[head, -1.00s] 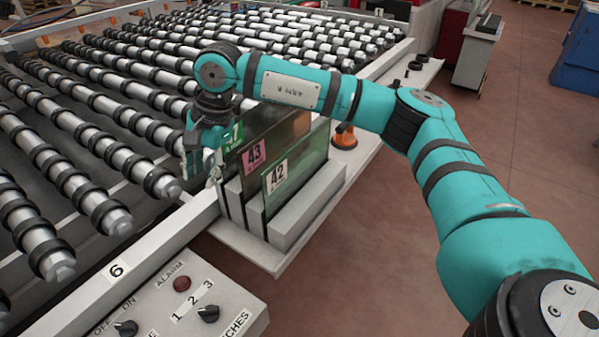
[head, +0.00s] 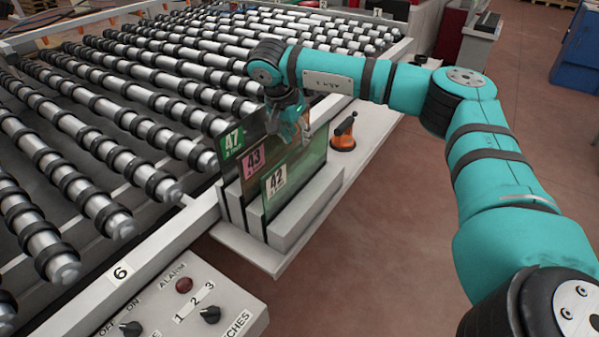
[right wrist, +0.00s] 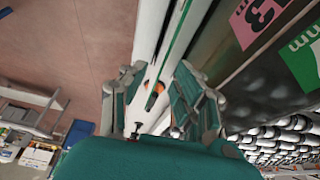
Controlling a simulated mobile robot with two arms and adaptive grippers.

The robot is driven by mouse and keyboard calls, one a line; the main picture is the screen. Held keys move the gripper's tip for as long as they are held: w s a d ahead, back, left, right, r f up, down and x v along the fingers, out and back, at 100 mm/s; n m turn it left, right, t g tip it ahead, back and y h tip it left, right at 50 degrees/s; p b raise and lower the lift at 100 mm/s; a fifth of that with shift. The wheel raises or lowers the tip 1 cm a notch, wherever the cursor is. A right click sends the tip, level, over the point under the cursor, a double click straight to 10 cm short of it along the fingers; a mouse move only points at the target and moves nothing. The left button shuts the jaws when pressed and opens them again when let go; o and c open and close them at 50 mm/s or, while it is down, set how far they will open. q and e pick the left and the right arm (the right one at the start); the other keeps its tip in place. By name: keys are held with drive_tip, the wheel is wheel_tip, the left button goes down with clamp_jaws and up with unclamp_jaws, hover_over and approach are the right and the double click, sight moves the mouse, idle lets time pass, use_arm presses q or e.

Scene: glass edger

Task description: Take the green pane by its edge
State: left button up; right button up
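The green pane (head: 305,170) with the white "42" label stands upright in the front slot of a rack on the side shelf. Its bright green edge (right wrist: 178,42) runs edge-on in the right wrist view, ending between my right fingers. My right gripper (head: 302,134) is at the upper right end of the panes in the head view. In the right wrist view, my right gripper (right wrist: 155,108) is open, with a gap on each side of the pane edge. Contact is not visible. My left gripper is not in view.
Behind it stand a brownish pane with a pink "43" label (head: 255,157) and a pane with a green "47" label (head: 233,141). The grey rack (head: 300,212) holds all three. An orange-based tool (head: 343,137) stands close by. The roller conveyor (head: 120,130) lies left.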

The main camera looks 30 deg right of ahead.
sight(299, 149)
drive_tip(key=p+x, duration=0.1)
drive_tip(key=x, duration=0.1)
drive_tip(key=p+x, duration=0.1)
drive_tip(key=x, duration=0.2)
drive_tip(key=shift+w+a+f, duration=0.15)
drive_tip(key=shift+f, duration=0.45)
drive_tip(key=shift+c, duration=0.3)
clamp_jaws()
drive_tip(key=shift+w+r, duration=0.1)
